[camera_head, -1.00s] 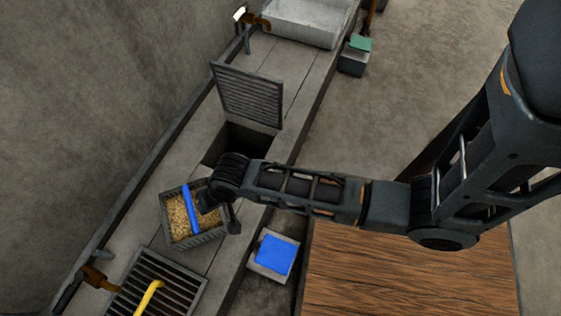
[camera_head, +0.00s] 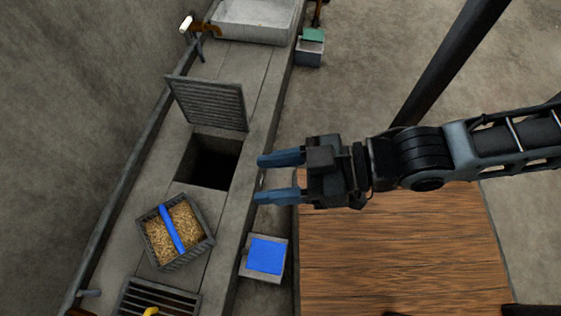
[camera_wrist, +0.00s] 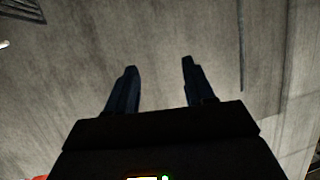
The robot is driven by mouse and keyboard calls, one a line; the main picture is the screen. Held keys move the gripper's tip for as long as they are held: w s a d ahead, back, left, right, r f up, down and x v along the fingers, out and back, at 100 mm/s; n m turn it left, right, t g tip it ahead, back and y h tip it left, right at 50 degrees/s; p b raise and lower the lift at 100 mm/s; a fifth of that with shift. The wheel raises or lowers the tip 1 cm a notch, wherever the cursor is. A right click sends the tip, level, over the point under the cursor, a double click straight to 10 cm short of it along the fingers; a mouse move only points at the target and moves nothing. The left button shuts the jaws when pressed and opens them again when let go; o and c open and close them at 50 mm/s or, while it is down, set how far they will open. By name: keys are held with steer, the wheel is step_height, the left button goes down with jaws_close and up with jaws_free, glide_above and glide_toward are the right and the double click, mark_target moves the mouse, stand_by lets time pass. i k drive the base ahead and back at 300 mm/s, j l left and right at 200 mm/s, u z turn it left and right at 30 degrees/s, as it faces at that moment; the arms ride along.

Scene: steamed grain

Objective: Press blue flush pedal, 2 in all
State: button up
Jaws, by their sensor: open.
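The blue flush pedal (camera_head: 267,256) is a flat blue plate on a grey block at the foot of the counter, low in the head view. A teal-topped block (camera_head: 312,40) of similar form stands further back. My gripper (camera_head: 279,175) is open and empty, its two blue-grey fingers pointing left. In the head view it appears above the pedal, beside the counter's front edge, apart from the pedal. The wrist view shows both fingers (camera_wrist: 158,78) spread with nothing between them and a grey surface beyond. The pedal is not recognisable in the wrist view.
A basket of grain (camera_head: 191,249) with a blue handle sits on the grey counter (camera_head: 146,190). Behind it is an open square hole (camera_head: 208,163) with a raised slatted lid (camera_head: 209,102). A grate (camera_head: 160,299) lies in front. A wooden platform (camera_head: 400,255) is at the right.

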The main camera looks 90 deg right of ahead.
mark_target(265, 256)
steer(key=k+j+u, duration=0.1)
steer(key=k, duration=1)
